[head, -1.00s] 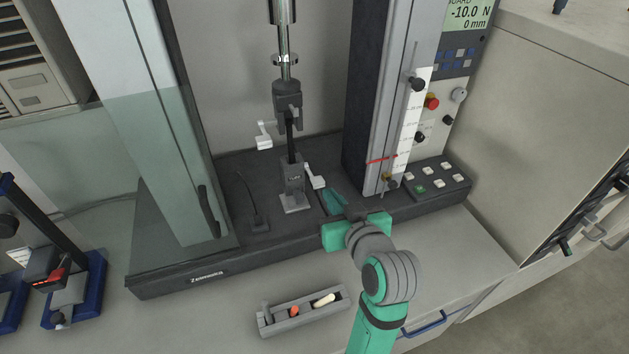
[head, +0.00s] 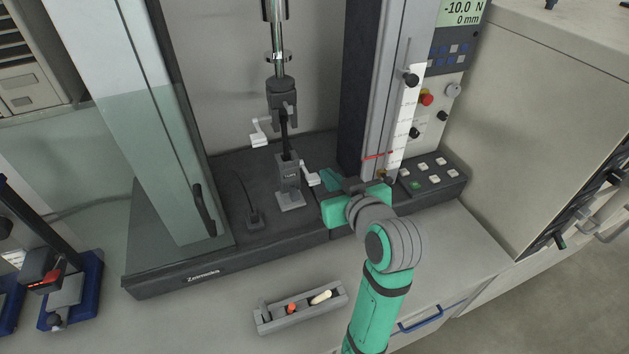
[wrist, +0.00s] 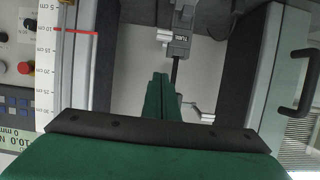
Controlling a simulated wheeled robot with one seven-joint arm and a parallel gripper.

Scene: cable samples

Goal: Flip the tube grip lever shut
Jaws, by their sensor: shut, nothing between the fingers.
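The lower grip (head: 289,184), a grey block with small lettering on its face, stands on the machine base and clamps the bottom of a dark vertical sample (head: 285,139). Its white lever (head: 311,180) sticks out to the right and slopes down. In the wrist view the lower grip (wrist: 181,40) is at the top, with its lever (wrist: 163,35) beside it. My gripper (head: 327,177) is shut and empty, just right of the lever; I cannot tell whether it touches. In the wrist view my shut green fingertips (wrist: 160,80) lie below the lever.
The upper grip (head: 282,97) has its own white lever (head: 259,137) at left. The machine's right column (head: 360,95) stands close behind my gripper. A button panel (head: 430,178) is at right. A grey tray (head: 299,310) with small pieces lies on the bench in front.

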